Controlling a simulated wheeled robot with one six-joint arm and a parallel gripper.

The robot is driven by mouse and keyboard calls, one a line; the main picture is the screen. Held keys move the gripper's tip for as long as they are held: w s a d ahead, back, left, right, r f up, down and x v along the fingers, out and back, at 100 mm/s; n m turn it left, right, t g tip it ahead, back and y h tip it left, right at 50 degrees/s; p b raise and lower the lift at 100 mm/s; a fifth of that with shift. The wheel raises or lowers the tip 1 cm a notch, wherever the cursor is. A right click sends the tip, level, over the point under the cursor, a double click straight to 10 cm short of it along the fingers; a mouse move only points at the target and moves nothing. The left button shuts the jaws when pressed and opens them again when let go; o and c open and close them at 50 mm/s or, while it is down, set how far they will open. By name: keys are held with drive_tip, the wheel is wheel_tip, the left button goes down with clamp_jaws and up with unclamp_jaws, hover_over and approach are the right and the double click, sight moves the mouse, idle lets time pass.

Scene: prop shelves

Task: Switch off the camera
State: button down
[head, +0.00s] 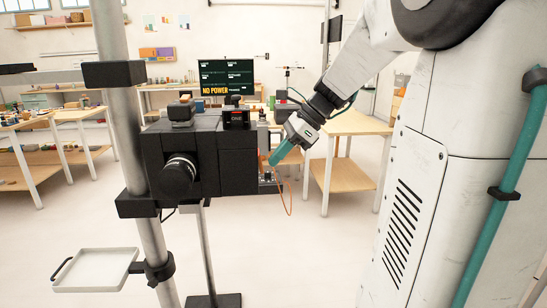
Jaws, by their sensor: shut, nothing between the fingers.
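The camera (215,160) is a bulky black box with a round lens (178,173) at its front left. It is mounted beside a grey vertical pole. A small panel with an orange cable (268,181) is at the camera's right end. My gripper (272,161), with teal fingers, is shut and empty, pointing down-left at this right end. I cannot tell whether the fingertips touch it. The switch itself is not clearly visible.
A grey pole (147,225) stands at the camera's left, with a small white tray (95,270) low on it. A wooden table (355,123) stands behind my gripper. A monitor (226,77) at the back reads "NO POWER". The floor in front is clear.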

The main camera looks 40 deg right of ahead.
drive_tip(key=d+f+v, duration=0.1)
drive_tip(key=v, duration=1.1)
drive_tip(key=shift+s, duration=0.3)
drive_tip(key=shift+r, duration=0.1)
drive_tip(key=x, duration=1.4)
drive_tip(key=shift+a+r+h, duration=0.3)
drive_tip(key=shift+a, duration=0.1)
drive_tip(key=shift+w, duration=0.1)
